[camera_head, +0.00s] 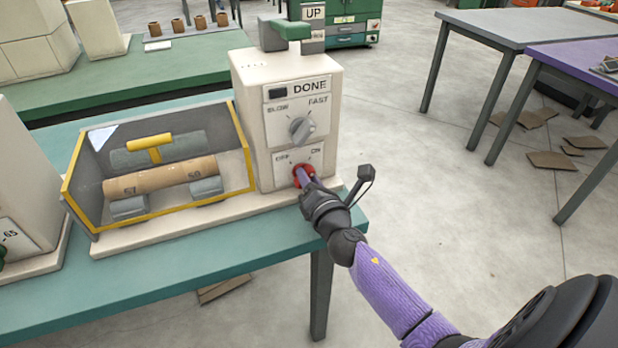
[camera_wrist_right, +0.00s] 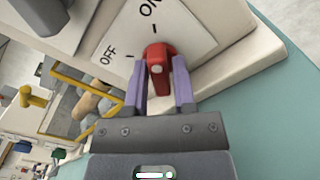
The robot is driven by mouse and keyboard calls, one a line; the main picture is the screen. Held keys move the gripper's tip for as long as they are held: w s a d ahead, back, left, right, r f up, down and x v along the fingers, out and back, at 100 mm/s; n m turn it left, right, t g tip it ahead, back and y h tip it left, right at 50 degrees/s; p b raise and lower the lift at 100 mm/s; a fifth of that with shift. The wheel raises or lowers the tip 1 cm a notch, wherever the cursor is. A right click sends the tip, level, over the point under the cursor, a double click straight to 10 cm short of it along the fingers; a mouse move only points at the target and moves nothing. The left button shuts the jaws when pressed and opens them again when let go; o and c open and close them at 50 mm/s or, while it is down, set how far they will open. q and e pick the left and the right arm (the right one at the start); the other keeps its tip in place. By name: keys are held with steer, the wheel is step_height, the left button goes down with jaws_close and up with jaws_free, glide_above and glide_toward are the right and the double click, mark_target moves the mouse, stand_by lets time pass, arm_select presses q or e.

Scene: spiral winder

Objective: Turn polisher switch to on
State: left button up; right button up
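The polisher is a cream machine (camera_head: 250,90) on the teal bench. On the lower part of its front panel is a red rotary switch (camera_head: 304,174) between OFF on the left and ON on the right. My right gripper (camera_head: 305,180) is at this switch and partly covers it. In the right wrist view the red switch (camera_wrist_right: 157,62) sits between my two purple fingers (camera_wrist_right: 160,85), one on each side. I cannot tell whether the fingers press on it. Which mark the switch points to is unclear. My left gripper is not in view.
Above the switch is a grey SLOW/FAST knob (camera_head: 301,129) and a DONE display (camera_head: 308,87). A yellow-edged clear enclosure (camera_head: 246,160) with a cardboard tube (camera_head: 160,176) stands at the left. Bare floor (camera_head: 430,210) lies to the right.

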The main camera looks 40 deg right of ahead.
steer(key=shift+o, duration=1.3)
steer(key=shift+s, duration=0.1)
steer(key=v, duration=0.9)
steer(key=shift+s+a, duration=0.15)
steer(key=shift+s, duration=0.15)
